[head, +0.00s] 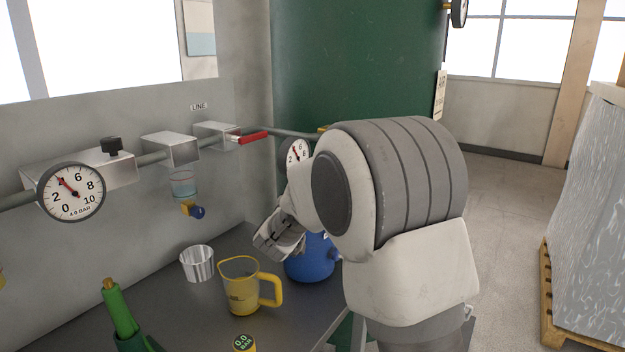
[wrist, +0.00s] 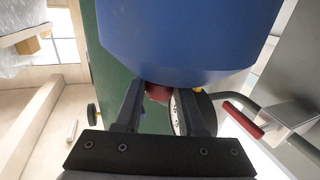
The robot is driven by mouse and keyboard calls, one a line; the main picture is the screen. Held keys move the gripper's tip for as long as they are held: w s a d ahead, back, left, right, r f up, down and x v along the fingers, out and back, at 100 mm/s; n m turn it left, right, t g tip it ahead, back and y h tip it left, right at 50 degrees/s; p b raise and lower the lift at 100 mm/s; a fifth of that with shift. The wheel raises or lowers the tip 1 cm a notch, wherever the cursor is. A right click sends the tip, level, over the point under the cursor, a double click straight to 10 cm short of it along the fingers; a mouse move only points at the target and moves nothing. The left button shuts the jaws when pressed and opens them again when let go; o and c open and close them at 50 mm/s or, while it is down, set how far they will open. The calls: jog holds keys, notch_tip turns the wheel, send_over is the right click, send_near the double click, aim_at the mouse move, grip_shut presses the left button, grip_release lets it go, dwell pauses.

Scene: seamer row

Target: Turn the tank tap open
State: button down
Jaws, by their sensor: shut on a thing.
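The green tank (head: 350,60) stands behind the bench, and a grey pipe runs from it to the left. A red lever (head: 250,137) lies roughly along this pipe; it also shows in the wrist view (wrist: 243,120). A small yellow piece (head: 323,128) shows where the pipe nears the tank, mostly hidden by my arm; I cannot tell if it is a tap handle. My gripper (wrist: 160,95) is shut on a reddish part (wrist: 158,91) at the edge of a blue container (wrist: 180,40). In the head view the gripper (head: 285,240) is by the blue container's top (head: 310,262).
A yellow jug (head: 240,287), a metal cup (head: 197,263) and a green-handled tool (head: 120,310) stand on the bench. A gauge (head: 295,152) sits on the pipe near the tank. A wrapped pallet load (head: 590,210) is at right, with free floor before it.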

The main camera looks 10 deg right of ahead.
jog(key=m+g+h+p, duration=0.1)
jog(key=h+p, duration=0.1)
jog(key=m+g+h+p, duration=0.1)
jog(key=p, duration=0.1)
jog(key=shift+w+a+r+m+h, duration=0.1)
jog(key=shift+a+r+m+h, duration=0.05)
jog(key=shift+r+m+h, duration=0.2)
jog(key=m+g+h+p, duration=0.3)
jog(key=shift+f+g, duration=0.1)
jog(key=shift+g, duration=0.2)
jog(key=m+g+h+p, duration=0.1)
jog(key=g, duration=0.1)
jog(key=m+g+h+p, duration=0.1)
jog(key=m+g, duration=0.1)
jog(key=g, duration=0.1)
jog(key=shift+f+m+h+p, duration=0.2)
jog(key=shift+m+h+p, duration=0.05)
jog(key=shift+h+p, duration=0.1)
jog(key=shift+m+g+h+p, duration=0.35)
jog(key=shift+m+g, duration=0.55)
jog(key=shift+g, duration=0.5)
jog(key=shift+d+m+g, duration=0.2)
jog(key=shift+m+g, duration=0.2)
jog(key=shift+g, duration=0.2)
jog(key=c, duration=0.5)
grip_release()
jog(key=shift+a, duration=0.1)
